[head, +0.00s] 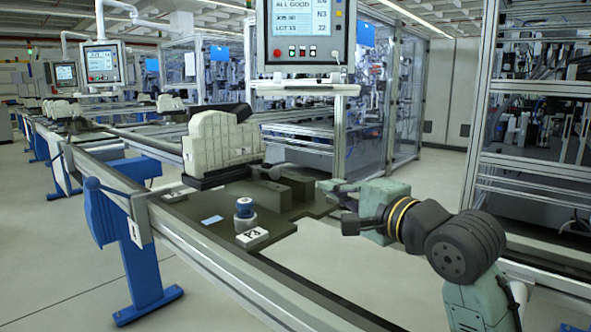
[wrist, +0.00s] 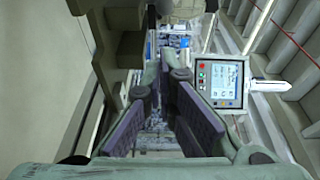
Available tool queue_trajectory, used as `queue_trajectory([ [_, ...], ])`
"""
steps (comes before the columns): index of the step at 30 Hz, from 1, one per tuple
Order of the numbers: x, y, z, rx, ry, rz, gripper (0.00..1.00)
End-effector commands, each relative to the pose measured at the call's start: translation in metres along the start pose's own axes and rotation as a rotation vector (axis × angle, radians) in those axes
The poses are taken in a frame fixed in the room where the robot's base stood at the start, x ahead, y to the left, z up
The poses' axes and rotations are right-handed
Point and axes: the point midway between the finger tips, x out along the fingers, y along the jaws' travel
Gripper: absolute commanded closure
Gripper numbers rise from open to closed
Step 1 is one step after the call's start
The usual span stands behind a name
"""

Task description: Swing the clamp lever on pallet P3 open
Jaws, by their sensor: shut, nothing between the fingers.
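Pallet P3 (head: 295,214) is a dark plate on the rail in the head view, with a white P3 label (head: 252,238) at its near corner. A blue-topped round knob (head: 244,207) stands beside the label. Dark raised blocks (head: 291,188) sit at the plate's right part. I cannot pick out the clamp lever for certain; it may be hidden by the blocks or my fingers. My gripper (head: 342,206) is at the plate's right edge, pointing left, shut and empty. The wrist view shows its fingers (wrist: 166,85) with a dark stepped edge (wrist: 125,55) to their left.
A beige ribbed block (head: 217,140) with a black top piece stands on the pallet's far left part. A screen (head: 304,30) hangs above and also shows in the wrist view (wrist: 220,82). The rail (head: 215,255) runs along the near side. Open floor lies right of the pallet.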

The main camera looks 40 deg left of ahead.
Motion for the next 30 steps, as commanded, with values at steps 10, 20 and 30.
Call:
queue_trajectory([
  [10,0.025,0.001,0.016,0.202,0.018,0.052,1.0],
  [20,0.082,0.003,0.015,0.199,0.018,0.052,1.0],
  [30,0.114,0.006,0.015,0.199,0.018,0.05,1.0],
])
